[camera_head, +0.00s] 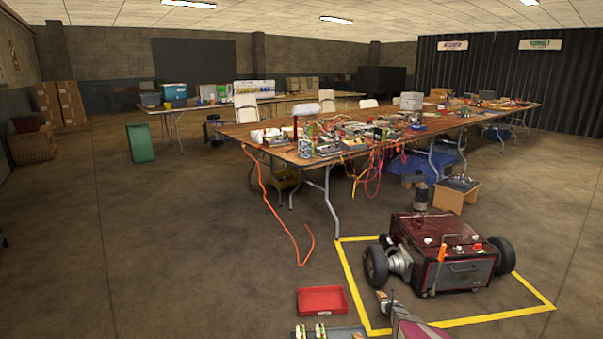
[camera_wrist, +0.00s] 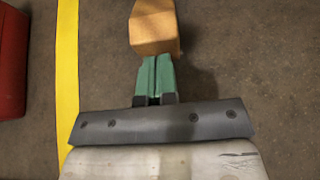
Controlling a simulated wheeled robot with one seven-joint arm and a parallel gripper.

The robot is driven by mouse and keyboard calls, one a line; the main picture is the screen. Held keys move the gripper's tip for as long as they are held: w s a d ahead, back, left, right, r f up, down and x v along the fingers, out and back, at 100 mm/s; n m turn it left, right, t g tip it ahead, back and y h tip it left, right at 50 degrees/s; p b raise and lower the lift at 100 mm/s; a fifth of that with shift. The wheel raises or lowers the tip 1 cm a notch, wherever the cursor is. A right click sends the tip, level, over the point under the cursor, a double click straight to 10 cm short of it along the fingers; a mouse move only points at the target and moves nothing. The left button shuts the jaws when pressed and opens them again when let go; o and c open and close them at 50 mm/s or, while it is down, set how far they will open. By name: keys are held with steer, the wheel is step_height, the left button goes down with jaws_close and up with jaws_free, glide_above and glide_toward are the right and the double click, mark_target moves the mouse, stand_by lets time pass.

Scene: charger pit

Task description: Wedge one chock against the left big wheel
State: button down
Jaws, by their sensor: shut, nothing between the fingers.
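The dark red machine (camera_head: 445,245) stands inside a yellow floor outline, with its left big wheel (camera_head: 376,266) and right big wheel (camera_head: 503,257) showing. A tan wooden block, the chock (camera_wrist: 154,25), lies on the floor in the wrist view, just beyond my green fingertips (camera_wrist: 157,60). The fingers are shut together with nothing between them. Whether they touch the chock is hard to tell. In the head view my arm reaches in from the bottom, its end small and unclear just in front of the left wheel. The left wheel is not in the wrist view.
A red tray (camera_head: 322,301) lies left of the yellow outline (camera_head: 355,300). A grey tray (camera_head: 340,332) with small items is at the bottom edge. A cluttered long table (camera_head: 270,132) stands behind, with an orange cable trailing on the floor.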

steer(key=shift+w+a, duration=0.1)
steer(key=shift+w, duration=1.9)
stand_by(1.2)
steer(key=shift+v, duration=2.95)
